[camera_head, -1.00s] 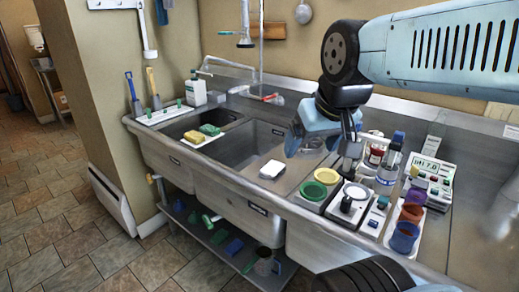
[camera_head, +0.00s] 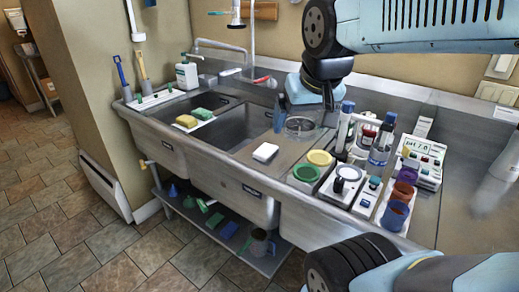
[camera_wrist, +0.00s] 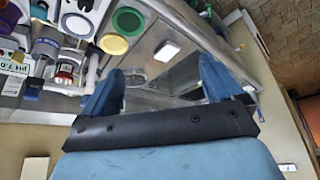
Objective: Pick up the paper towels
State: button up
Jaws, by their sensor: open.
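A small white square pad (camera_head: 265,152), which looks like the folded paper towels, lies flat on the sink's front ledge, right of the basins. It also shows in the wrist view (camera_wrist: 167,50), beyond the space between my fingertips. My gripper (camera_head: 303,118) is above the counter behind and to the right of the pad, apart from it. In the wrist view my gripper (camera_wrist: 160,74) has its two blue fingers spread wide with nothing held between them.
Right of the pad stand yellow-lidded (camera_head: 319,158) and green-lidded (camera_head: 306,173) tubs, bottles (camera_head: 381,145), a pH meter (camera_head: 422,160) and coloured cups (camera_head: 396,212). Sponges (camera_head: 186,121) sit left by the basins. A clear round dish (camera_head: 299,127) lies below my gripper.

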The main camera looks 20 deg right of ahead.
jog(key=w+f+m+g+h, duration=0.1)
jog(key=w+f+m, duration=0.1)
jog(key=w, duration=0.4)
jog(key=w+f+m+g+h, duration=0.1)
jog(key=w+f+m, duration=0.15)
jog(key=w, duration=0.35)
jog(key=m+h, duration=0.1)
jog(key=m, duration=0.3)
send_near(267, 149)
jog(key=f, duration=0.1)
jog(key=w+f, duration=0.1)
jog(key=f, duration=0.1)
jog(key=shift+w+d+g, duration=0.15)
jog(key=shift+g, duration=0.15)
jog(key=shift+m, duration=0.25)
jog(key=shift+d+x, duration=0.15)
jog(key=shift+x, duration=1.2)
jog(key=shift+d+x, duration=0.1)
jog(key=shift+x, duration=1.25)
jog(key=shift+r, duration=0.1)
